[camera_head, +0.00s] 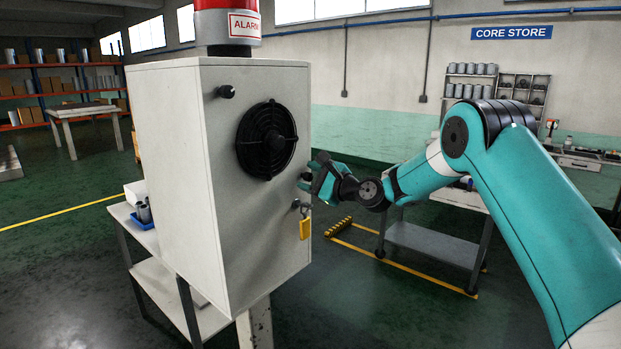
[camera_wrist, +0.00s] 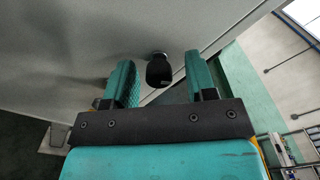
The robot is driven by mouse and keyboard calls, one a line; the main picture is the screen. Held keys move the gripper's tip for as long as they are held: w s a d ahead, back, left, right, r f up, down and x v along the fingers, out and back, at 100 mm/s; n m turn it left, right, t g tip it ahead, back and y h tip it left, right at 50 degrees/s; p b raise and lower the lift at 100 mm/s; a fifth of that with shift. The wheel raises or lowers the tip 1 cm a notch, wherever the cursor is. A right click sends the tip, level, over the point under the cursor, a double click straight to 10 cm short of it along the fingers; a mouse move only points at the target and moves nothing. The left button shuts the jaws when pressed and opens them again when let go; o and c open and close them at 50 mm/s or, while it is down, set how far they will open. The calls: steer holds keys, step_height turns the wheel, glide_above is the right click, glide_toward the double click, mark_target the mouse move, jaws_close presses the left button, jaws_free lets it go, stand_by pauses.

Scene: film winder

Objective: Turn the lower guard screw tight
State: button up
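The lower guard screw has a black knob (camera_wrist: 159,71) on a short pale stem, standing out from the cabinet face. In the wrist view it lies between the two teal fingers of my gripper (camera_wrist: 158,60), with a visible gap on each side. The fingers are open and do not appear to touch it. In the head view my gripper (camera_head: 314,173) is at the right edge of the cabinet (camera_head: 180,180), and the knob is mostly hidden there. The round black fan guard (camera_head: 266,140) is on the cabinet face. The upper guard screw (camera_head: 226,91) is at its upper left.
A yellow tag or padlock (camera_head: 305,229) hangs from a small latch below my gripper. A red alarm lamp (camera_head: 228,25) stands on the cabinet. A blue tray (camera_head: 143,222) sits on the bench to the left. A table (camera_head: 440,250) stands behind my arm.

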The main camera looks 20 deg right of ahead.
steer(key=b+v, duration=0.8)
steer(key=v, duration=0.9)
steer(key=shift+s, duration=0.15)
